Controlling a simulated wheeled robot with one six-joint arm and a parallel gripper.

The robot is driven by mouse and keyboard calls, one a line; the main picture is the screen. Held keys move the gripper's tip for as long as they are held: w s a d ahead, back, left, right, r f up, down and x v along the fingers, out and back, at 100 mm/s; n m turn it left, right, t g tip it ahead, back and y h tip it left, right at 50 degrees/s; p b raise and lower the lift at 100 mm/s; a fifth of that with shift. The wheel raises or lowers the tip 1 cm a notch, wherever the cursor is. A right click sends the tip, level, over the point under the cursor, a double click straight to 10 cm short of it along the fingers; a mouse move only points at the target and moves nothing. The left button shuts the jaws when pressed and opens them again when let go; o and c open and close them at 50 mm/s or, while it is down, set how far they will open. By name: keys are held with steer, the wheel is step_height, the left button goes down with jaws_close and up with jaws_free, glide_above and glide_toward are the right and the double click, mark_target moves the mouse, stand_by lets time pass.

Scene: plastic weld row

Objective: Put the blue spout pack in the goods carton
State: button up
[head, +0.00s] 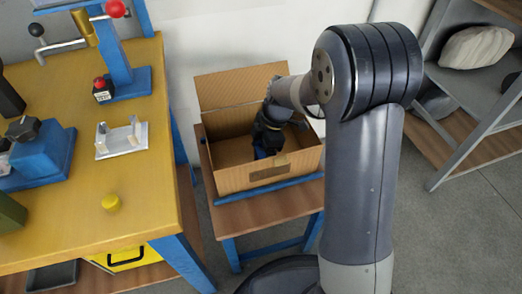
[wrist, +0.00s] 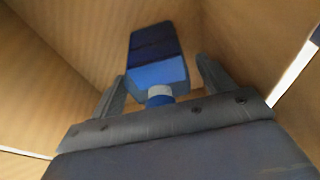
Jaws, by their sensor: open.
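The blue spout pack (wrist: 155,58) lies inside the goods carton, its spout end with a pale collar toward my gripper. The open cardboard goods carton (head: 240,181) stands on a small wooden stand, its back flap up. My gripper (wrist: 160,88) is inside the carton, fingers spread on either side of the pack's spout end, with gaps to both sides. In the head view my gripper (head: 268,150) reaches down into the carton, and a bit of blue shows below it. My arm hides the carton's right part.
A grey shelf (head: 470,125) with a pale sack stands at the right. Carton walls close in around my gripper.

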steer(key=s+p+v, duration=0.1)
steer(key=p+v, duration=0.2)
steer(key=v, duration=0.8)
steer(key=shift+w+r, duration=0.35)
steer(key=shift+w, duration=0.1)
